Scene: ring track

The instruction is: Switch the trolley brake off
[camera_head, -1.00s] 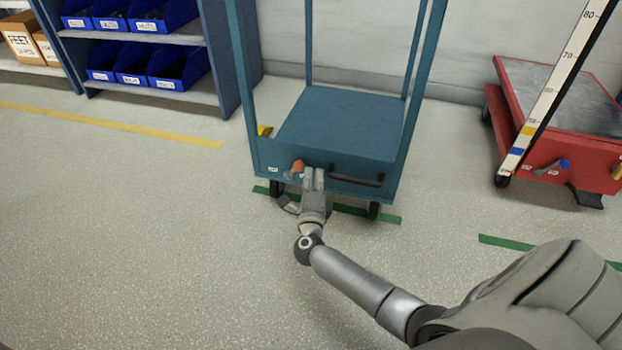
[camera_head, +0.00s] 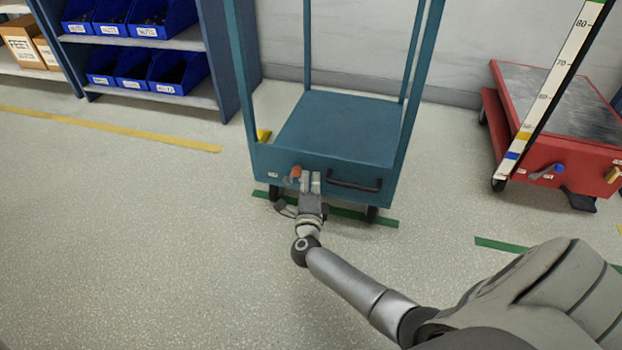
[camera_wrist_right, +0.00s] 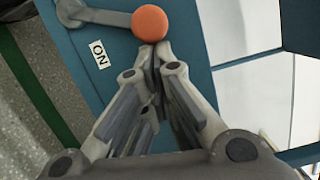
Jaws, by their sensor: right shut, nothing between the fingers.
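The teal trolley (camera_head: 340,128) stands ahead of me. Its brake lever has an orange knob (camera_head: 295,172) on the front panel, left of the black handle. In the right wrist view the orange knob (camera_wrist_right: 149,23) sits at the end of a grey lever arm (camera_wrist_right: 98,15), above a white "ON" label (camera_wrist_right: 98,54). My right gripper (camera_head: 310,178) is shut and empty, just right of the knob in the head view. In the wrist view its fingertips (camera_wrist_right: 155,50) meet the knob's lower edge; I cannot tell whether they touch. My left gripper is not in view.
A red trolley (camera_head: 545,165) with a measuring post (camera_head: 550,85) stands at the right. A shelf with blue bins (camera_head: 175,72) stands at the back left. Green floor tape (camera_head: 348,213) runs under the teal trolley's front. The floor at the left is clear.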

